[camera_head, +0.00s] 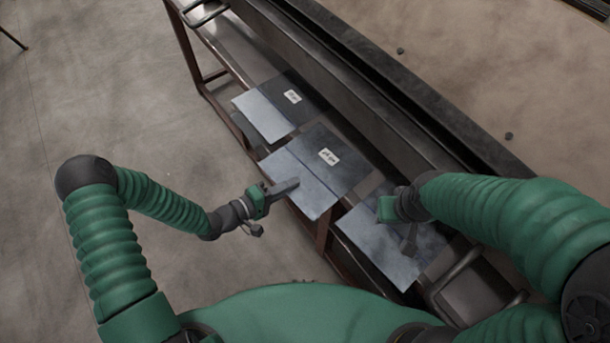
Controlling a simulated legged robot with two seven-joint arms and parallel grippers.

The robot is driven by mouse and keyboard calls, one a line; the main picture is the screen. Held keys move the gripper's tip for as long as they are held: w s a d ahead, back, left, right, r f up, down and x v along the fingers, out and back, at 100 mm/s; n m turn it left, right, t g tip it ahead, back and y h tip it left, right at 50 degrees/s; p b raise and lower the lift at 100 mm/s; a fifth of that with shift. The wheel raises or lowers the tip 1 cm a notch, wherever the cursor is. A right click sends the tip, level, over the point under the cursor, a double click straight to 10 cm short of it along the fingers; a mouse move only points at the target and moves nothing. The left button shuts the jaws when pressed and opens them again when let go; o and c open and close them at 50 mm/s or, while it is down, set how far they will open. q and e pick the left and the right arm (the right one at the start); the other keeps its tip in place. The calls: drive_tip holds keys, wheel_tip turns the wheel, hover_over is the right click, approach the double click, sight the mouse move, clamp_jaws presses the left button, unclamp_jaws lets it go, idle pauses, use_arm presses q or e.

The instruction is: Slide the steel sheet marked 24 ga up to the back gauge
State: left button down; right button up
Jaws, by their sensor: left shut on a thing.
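Three steel sheets lie in a row on a bench along a long dark machine beam (345,85). The middle sheet (305,180) has a white label (329,156), too small to read surely. The left sheet (264,115) also has a small label (292,96). The right sheet (375,250) is partly covered by my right gripper, and I see no label on it. My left gripper (284,188) is shut on the near left edge of the middle sheet. My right gripper (408,238) is over the right sheet; its finger opening is unclear. I cannot surely pick out the back gauge.
The bench has a brown frame (188,50) with open floor (110,110) on its near side. A metal handle bar (455,268) stands at the right end, and another (207,14) at the far left end. Small dark bits lie on the floor beyond the beam.

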use_arm(q)
drive_tip(key=f+p+v, duration=0.1)
drive_tip(key=f+v, duration=0.1)
drive_tip(key=v, duration=0.7)
drive_tip(key=f+p+v, duration=0.1)
drive_tip(key=f+v, duration=0.1)
drive_tip(key=v, duration=0.8)
drive_tip(key=shift+s+a+r, duration=0.2)
drive_tip(key=shift+s+a, duration=0.2)
drive_tip(key=shift+a, duration=0.2)
